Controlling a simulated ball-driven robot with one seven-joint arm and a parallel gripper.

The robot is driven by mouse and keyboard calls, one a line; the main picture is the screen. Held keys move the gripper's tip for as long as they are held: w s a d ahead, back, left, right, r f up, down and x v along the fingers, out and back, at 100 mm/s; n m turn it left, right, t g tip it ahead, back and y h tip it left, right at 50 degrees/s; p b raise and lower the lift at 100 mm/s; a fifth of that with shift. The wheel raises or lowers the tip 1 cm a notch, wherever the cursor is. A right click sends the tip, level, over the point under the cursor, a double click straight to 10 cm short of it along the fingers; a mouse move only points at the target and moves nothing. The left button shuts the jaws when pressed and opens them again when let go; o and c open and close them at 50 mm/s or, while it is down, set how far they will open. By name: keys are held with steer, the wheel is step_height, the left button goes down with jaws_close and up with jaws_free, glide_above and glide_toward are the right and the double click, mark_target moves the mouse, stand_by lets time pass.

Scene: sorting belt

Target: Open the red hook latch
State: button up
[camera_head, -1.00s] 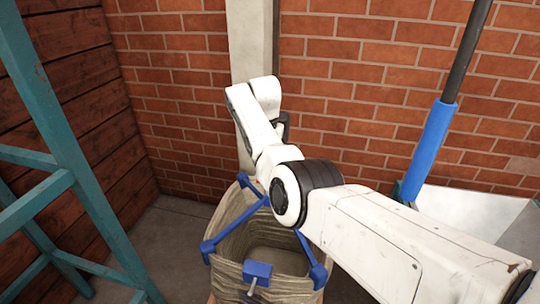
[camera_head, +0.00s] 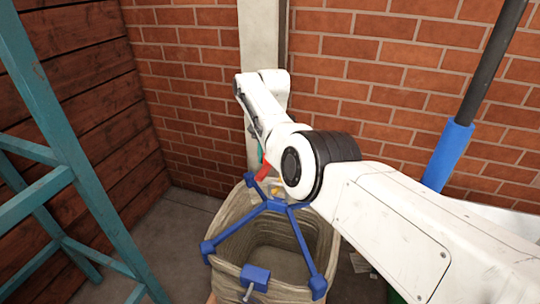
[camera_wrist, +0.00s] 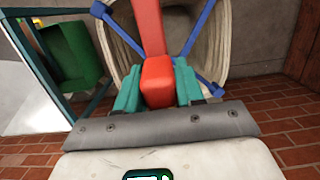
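A red bar (camera_wrist: 150,35) with a thicker block-like end lies between the teal fingers of my gripper (camera_wrist: 158,86) in the wrist view. Both fingers appear to touch its sides. It runs up out of the picture, so its far end is hidden and I cannot tell what it is fixed to. No hook shape shows on it. In the head view, a short piece of the red bar (camera_head: 264,172) shows below my forearm, close to a teal finger (camera_head: 261,152). The rest of my gripper is hidden there by the arm.
A teal ladder-like frame (camera_head: 75,150) stands at left. A pale post (camera_head: 258,40) runs up the brick wall (camera_head: 390,60). A blue-sleeved pole (camera_head: 447,155) stands at right.

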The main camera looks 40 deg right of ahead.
steer(key=o, duration=0.3)
steer(key=shift+o, duration=0.2)
steer(key=r, duration=0.3)
steer(key=r+b, duration=0.1)
steer(key=r, duration=0.1)
steer(key=d+r+b, duration=0.1)
steer(key=r, duration=0.2)
steer(key=shift+w+d+r, duration=0.1)
steer(key=shift+w+r, duration=0.25)
steer(key=shift+d+r, duration=0.1)
steer(key=shift+r, duration=0.8)
steer(key=shift+w, duration=0.1)
